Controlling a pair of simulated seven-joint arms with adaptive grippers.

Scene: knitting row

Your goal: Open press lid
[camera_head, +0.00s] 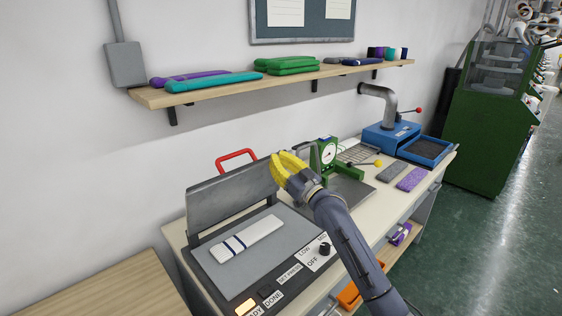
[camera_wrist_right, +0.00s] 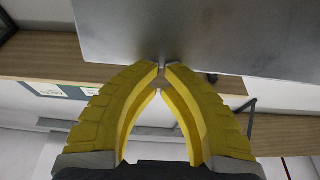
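The press lid (camera_head: 222,195) is a grey plate standing raised and tilted back at the rear of the press (camera_head: 225,283). Its red handle (camera_head: 236,155) shows above the lid's top edge. A white knitted strip with dark stripes (camera_head: 247,238) lies flat on the grey press bed. My right gripper (camera_head: 279,168), with yellow fingers, is at the lid's upper right edge. In the right wrist view its fingertips (camera_wrist_right: 163,67) nearly meet just at the edge of the grey plate (camera_wrist_right: 200,35); no clear hold on the lid shows. My left gripper is out of view.
A green gauge stand (camera_head: 325,155) is just right of my right gripper. A blue machine (camera_head: 392,137) stands farther right on the bench. A wall shelf (camera_head: 225,86) with folded fabrics hangs above. A wooden table (camera_head: 110,285) is at lower left.

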